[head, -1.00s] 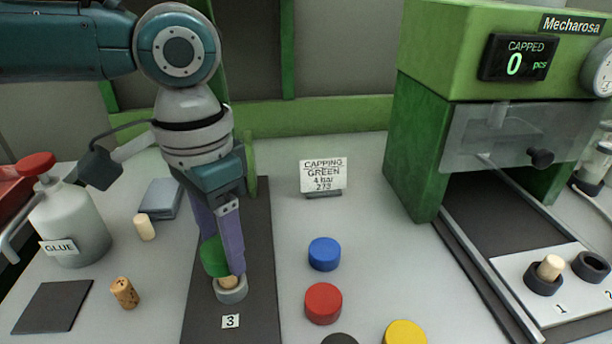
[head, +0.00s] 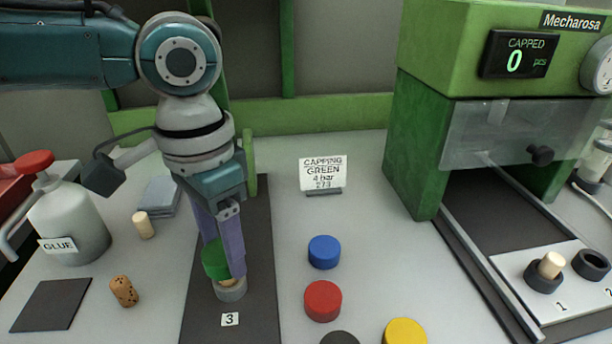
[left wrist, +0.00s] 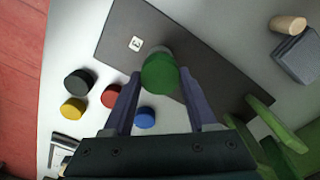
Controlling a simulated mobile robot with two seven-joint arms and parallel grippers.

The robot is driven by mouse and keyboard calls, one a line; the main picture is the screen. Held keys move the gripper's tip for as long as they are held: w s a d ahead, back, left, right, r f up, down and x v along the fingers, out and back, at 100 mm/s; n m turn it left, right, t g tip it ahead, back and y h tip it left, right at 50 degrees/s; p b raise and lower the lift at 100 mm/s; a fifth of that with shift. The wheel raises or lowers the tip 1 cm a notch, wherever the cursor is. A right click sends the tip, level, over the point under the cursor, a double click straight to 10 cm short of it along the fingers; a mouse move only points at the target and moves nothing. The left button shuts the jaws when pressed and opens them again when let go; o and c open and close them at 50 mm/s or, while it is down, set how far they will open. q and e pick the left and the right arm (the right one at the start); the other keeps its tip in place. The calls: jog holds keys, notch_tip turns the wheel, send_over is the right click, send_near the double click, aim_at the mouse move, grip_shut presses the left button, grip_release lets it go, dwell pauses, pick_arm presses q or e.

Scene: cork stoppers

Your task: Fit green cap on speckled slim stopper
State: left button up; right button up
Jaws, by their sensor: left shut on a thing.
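My left gripper (head: 222,254) is shut on the green cap (head: 213,260) and points down over station 3. The cap also shows between the fingertips in the left wrist view (left wrist: 159,73). Just below it a grey ring holder (head: 231,291) stands on the dark mat. A small piece of a pale tan stopper (head: 226,282) shows between cap and holder; the rest is hidden, and I cannot tell whether it is speckled or how the cap sits on it. My right gripper is not in view.
Blue (head: 324,252), red (head: 322,301), yellow (head: 405,333) and black (head: 340,339) caps lie right of the mat. A glue bottle (head: 72,225) and pale stopper (head: 143,225) are left. The green press (head: 412,150) stands right. A sign (head: 323,173) stands behind the caps.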

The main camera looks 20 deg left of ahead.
pick_arm(q)
jog(key=shift+f, duration=0.75)
dwell(0.8)
jog(key=o, duration=1.4)
notch_tip(320, 180, up, 10)
jog(key=shift+p, duration=0.6)
